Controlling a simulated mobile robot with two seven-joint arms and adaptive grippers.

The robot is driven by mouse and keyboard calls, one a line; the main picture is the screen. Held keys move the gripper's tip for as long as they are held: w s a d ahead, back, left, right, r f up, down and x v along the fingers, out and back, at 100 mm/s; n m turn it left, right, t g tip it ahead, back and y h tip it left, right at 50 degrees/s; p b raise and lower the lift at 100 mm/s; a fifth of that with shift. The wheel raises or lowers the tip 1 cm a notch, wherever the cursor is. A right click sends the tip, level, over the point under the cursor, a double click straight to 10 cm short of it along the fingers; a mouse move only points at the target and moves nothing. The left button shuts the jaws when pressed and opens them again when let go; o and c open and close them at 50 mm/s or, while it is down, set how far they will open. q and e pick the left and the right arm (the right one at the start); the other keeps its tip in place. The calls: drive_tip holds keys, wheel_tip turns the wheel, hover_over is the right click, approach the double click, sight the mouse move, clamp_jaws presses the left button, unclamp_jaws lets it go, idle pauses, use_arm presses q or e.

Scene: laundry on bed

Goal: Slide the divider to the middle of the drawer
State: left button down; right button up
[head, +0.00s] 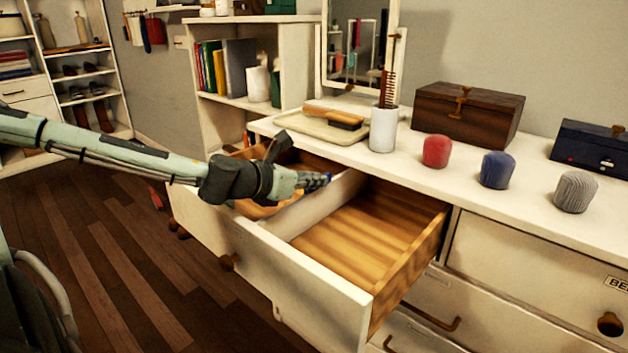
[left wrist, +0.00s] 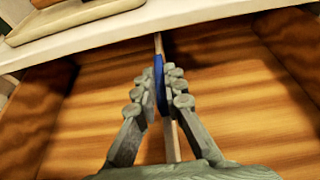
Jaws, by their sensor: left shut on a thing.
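The drawer (head: 310,272) is pulled open from the white dresser, and its wooden floor is bare right of the divider. The divider (head: 318,203) is an upright white board running front to back, roughly midway between the side walls. In the left wrist view the divider (left wrist: 158,42) shows as a thin pale edge. My left gripper (head: 322,180) reaches over the drawer and is shut on the divider's top edge. In the left wrist view its fingers (left wrist: 160,88) close around the edge, with a blue patch between them. My right gripper is out of view.
On the dresser top stand a tray with a brush (head: 325,122), a white cup (head: 383,130), a brown box (head: 465,112), a dark blue box (head: 592,148), and red, blue and grey rolls (head: 437,151). The dresser top overhangs the drawer's back.

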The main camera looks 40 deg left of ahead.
use_arm(q)
drive_tip(key=c, duration=1.6)
unclamp_jaws()
drive_tip(key=shift+s+r, duration=0.45)
drive_tip(key=shift+s, duration=0.15)
drive_tip(key=v, duration=0.9)
drive_tip(key=shift+s+a, duration=0.15)
drive_tip(key=shift+s+r, duration=0.15)
drive_tip(key=shift+s, duration=0.5)
